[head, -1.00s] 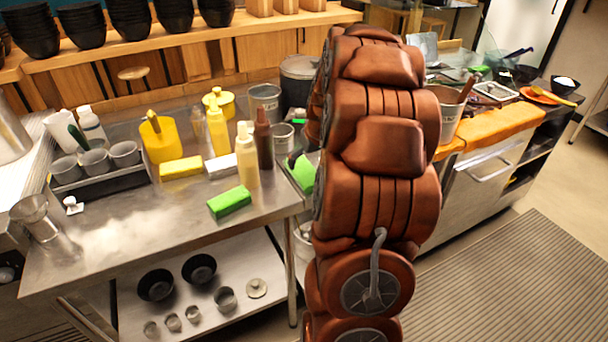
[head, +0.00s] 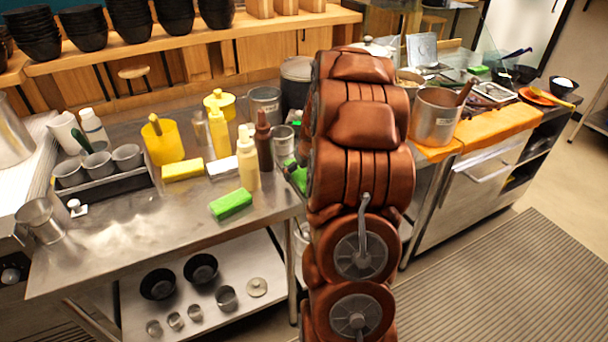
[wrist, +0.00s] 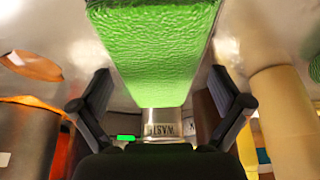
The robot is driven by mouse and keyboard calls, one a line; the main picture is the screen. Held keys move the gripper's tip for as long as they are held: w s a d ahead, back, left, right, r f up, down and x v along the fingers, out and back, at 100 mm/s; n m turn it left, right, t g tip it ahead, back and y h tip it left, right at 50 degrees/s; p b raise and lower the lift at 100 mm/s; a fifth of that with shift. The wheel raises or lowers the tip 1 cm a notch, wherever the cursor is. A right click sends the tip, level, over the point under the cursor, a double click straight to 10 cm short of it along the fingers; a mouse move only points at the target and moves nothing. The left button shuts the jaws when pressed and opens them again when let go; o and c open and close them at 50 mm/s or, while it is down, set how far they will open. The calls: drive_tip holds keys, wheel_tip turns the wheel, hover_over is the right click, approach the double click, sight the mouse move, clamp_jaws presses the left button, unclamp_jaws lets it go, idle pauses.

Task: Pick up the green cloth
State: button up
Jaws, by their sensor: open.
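A bright green, rough-surfaced block-like thing, which I take for the green cloth (wrist: 155,50), fills the top middle of the wrist view. My gripper (wrist: 162,78) is open, with one dark finger on each side of it. I cannot tell whether the fingers touch it. In the head view my gripper is hidden behind my arm. There, one green piece (head: 231,203) lies on the steel table's front right, and another green piece (head: 298,178) shows partly beside my arm. I cannot tell for sure which one the wrist view shows.
A cream bottle (head: 247,160) and a dark brown bottle (head: 264,142) stand close to the green pieces. A yellow block (head: 182,170) lies farther left on the steel table (head: 150,260). A metal pot (head: 436,118) stands to the right of my arm.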

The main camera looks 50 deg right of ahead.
sight(305, 173)
drive_tip(key=c, duration=1.2)
drive_tip(key=shift+r, duration=0.15)
drive_tip(key=shift+r+b, duration=0.35)
drive_tip(key=shift+r, duration=0.25)
drive_tip(key=shift+b+v, duration=0.5)
drive_tip(key=shift+v, duration=0.6)
drive_tip(key=s+d+r+b, duration=0.1)
drive_tip(key=s+b, duration=0.2)
drive_tip(key=s, duration=1.2)
drive_tip(key=shift+d+r, duration=0.2)
drive_tip(key=shift+r, duration=0.05)
drive_tip(key=shift+s, duration=0.1)
